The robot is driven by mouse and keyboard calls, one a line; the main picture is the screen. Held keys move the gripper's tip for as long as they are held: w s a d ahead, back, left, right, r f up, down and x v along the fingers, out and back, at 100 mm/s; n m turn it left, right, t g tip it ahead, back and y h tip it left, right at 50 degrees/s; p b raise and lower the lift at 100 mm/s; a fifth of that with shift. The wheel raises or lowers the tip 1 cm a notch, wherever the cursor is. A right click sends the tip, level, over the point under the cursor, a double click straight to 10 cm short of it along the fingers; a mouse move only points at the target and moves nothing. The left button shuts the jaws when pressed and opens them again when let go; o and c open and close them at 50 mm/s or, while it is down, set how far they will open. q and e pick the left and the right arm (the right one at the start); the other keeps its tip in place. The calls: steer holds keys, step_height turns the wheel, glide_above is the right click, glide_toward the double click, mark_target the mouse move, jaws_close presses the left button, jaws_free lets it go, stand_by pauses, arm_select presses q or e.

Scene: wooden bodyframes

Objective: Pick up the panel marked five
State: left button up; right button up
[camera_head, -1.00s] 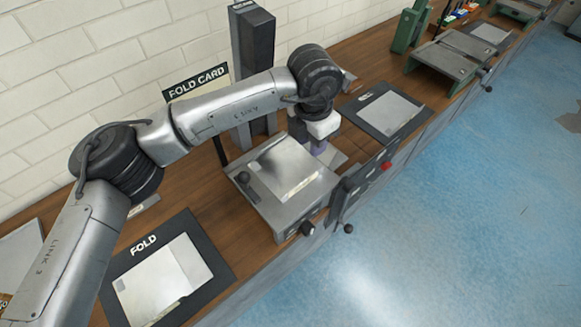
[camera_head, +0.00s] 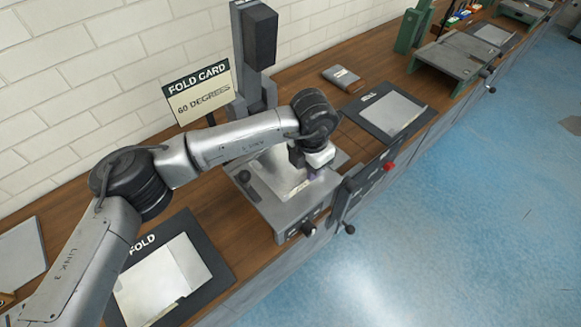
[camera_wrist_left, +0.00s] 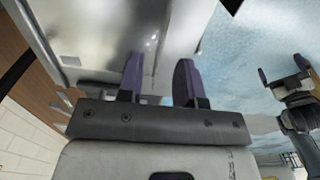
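No number five is legible on any panel. One pale metal panel (camera_head: 278,172) lies on the grey folding machine (camera_head: 262,203), partly hidden by my left arm. Another pale panel (camera_head: 163,283) lies on the dark mat marked FOLD, and a third (camera_head: 393,113) lies on a dark mat further right. My left gripper (camera_head: 313,174) is low over the machine's right side. In the left wrist view its two purple fingers (camera_wrist_left: 158,78) are apart, with a shiny metal surface beyond them. My right gripper (camera_wrist_left: 281,68) shows at the right of that view, fingers apart and empty.
A FOLD CARD sign reading 60 DEGREES (camera_head: 198,92) and a dark column (camera_head: 256,50) stand behind the machine. A control box with a red button (camera_head: 366,187) is at the bench's front edge. A small grey item (camera_head: 341,77) lies behind. Blue floor is clear.

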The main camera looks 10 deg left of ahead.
arm_select(q)
step_height(320, 180, down, 5)
steer(key=shift+s+r+b, duration=0.15)
steer(key=shift+r+b, duration=0.05)
steer(key=shift+b, duration=0.25)
jaws_close()
steer(key=shift+r, duration=0.1)
